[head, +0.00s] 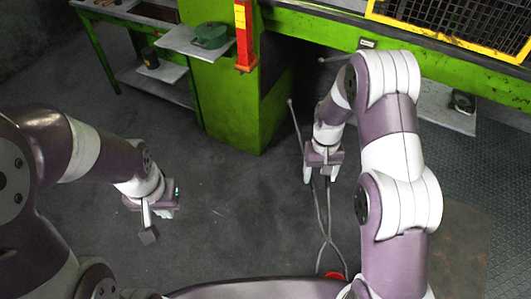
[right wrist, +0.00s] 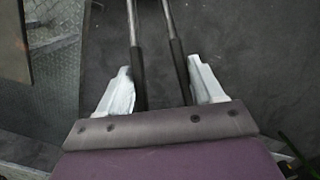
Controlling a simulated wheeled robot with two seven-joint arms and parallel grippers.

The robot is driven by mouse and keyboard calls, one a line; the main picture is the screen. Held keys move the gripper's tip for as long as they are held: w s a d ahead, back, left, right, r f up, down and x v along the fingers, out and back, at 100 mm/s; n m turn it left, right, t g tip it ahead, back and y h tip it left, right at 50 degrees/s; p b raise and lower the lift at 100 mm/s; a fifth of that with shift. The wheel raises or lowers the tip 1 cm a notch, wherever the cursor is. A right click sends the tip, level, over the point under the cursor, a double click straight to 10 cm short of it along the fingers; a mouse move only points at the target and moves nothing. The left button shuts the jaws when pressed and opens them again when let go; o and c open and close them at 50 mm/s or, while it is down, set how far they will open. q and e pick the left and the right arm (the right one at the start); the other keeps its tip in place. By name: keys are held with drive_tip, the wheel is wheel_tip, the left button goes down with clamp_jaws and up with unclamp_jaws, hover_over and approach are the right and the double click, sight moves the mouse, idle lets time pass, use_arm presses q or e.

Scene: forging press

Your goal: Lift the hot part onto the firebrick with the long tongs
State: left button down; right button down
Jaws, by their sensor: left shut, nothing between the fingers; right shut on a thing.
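The long tongs (head: 320,212) are thin grey rods that run from my right gripper toward the bottom of the head view and cross there. My right gripper (head: 321,176) is shut on their handles. In the right wrist view, two rods with dark sleeves (right wrist: 178,70) run between the white fingers (right wrist: 165,92). My left gripper (head: 149,236) is shut and empty above bare floor, well left of the tongs. An orange-red thing (head: 335,276) shows by the tongs' lower end; I cannot tell whether it is the hot part. I cannot pick out the firebrick.
The green press frame (head: 228,105) stands ahead, with a yellow-edged mesh guard (head: 450,25) at top right. A grey shelf (head: 190,42) holds a green object. A green-legged table (head: 100,45) stands at top left. Dark floor (head: 235,205) is clear between the grippers.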

drive_tip(key=w+a+r+n+h+p, duration=0.1)
drive_tip(key=a+r+n+p, duration=0.35)
drive_tip(key=a, duration=0.35)
drive_tip(key=a+r+n+h+p, duration=0.1)
drive_tip(key=a+r+n+p, duration=0.3)
drive_tip(key=a+r, duration=0.3)
drive_tip(key=s+d+f+b, duration=0.1)
drive_tip(key=s+d+f, duration=0.2)
drive_tip(key=s+d, duration=0.9)
drive_tip(key=shift+s+f, duration=0.4)
drive_tip(key=shift+s, duration=1)
drive_tip(key=shift+d, duration=0.15)
drive_tip(key=shift+f+b, duration=0.2)
drive_tip(key=shift+b, duration=0.2)
